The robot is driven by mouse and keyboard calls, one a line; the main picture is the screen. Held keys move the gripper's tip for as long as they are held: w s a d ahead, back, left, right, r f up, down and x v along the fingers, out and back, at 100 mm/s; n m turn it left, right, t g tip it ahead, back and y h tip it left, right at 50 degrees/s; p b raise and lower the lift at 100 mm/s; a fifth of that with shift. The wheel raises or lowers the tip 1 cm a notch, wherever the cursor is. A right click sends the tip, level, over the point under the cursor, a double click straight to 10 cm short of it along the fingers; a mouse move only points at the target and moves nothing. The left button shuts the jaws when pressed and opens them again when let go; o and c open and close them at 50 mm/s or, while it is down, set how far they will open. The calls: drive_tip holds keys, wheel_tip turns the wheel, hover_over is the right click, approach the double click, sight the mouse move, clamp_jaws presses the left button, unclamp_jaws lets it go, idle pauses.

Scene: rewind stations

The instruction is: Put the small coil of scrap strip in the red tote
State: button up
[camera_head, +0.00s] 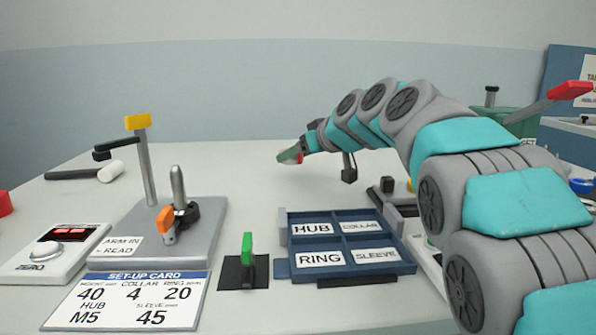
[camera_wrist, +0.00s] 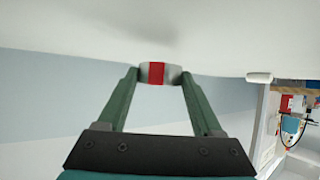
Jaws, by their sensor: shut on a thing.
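My gripper (camera_wrist: 157,73) is shut on a small red thing, taken as the small coil of scrap strip (camera_wrist: 157,73). It shows edge-on as a red band between the two grey finger pads, so its coiled shape cannot be made out. In the head view my gripper (camera_head: 290,154) is raised above the bench, beyond the labelled tray, with a bit of red at its fingers. I cannot make out a red tote for certain in either view.
A blue tray (camera_head: 341,242) with labelled compartments stands on the white bench. A grey fixture with a post (camera_head: 148,165), a set-up card (camera_head: 130,300) and a zero gauge (camera_head: 52,252) are at left. A red thing (camera_head: 5,204) is cut off at the left edge.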

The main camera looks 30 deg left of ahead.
drive_tip(key=shift+f, duration=1.8)
drive_tip(key=shift+f+b, duration=0.2)
drive_tip(key=shift+b, duration=0.2)
drive_tip(key=o, duration=1.4)
drive_tip(key=shift+r, duration=0.1)
